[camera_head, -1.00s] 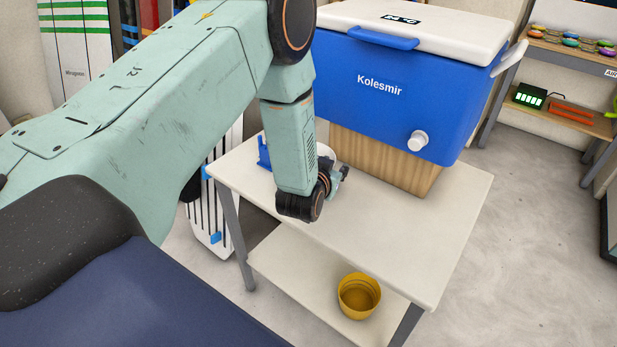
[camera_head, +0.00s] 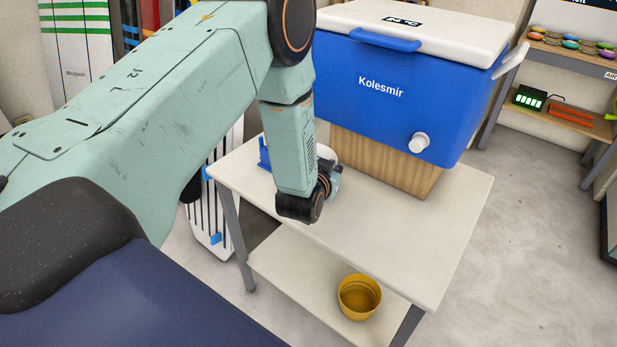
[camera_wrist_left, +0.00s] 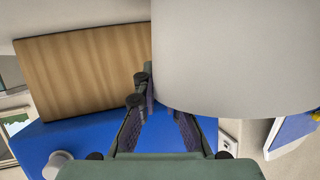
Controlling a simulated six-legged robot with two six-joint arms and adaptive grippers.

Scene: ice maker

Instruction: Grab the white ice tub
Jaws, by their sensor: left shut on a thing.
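The white tub (camera_wrist_left: 235,55) fills the upper right of the left wrist view as a large pale rounded wall. In the head view only a sliver of a white rounded thing (camera_head: 322,136) shows behind my left forearm, on the table by the cooler. My left gripper (camera_wrist_left: 165,108) is shut on the tub, with its fingers at the tub's lower edge in the wrist view. In the head view the left gripper (camera_head: 333,180) is mostly hidden behind my wrist. My right gripper is not in view.
A blue cooler (camera_head: 385,105) with a white lid and tap stands on a wooden block (camera_head: 385,163) at the table's back. A blue object (camera_head: 264,154) stands left of my forearm. The white table (camera_head: 400,240) is clear in front. A yellow pot (camera_head: 359,297) sits on the lower shelf.

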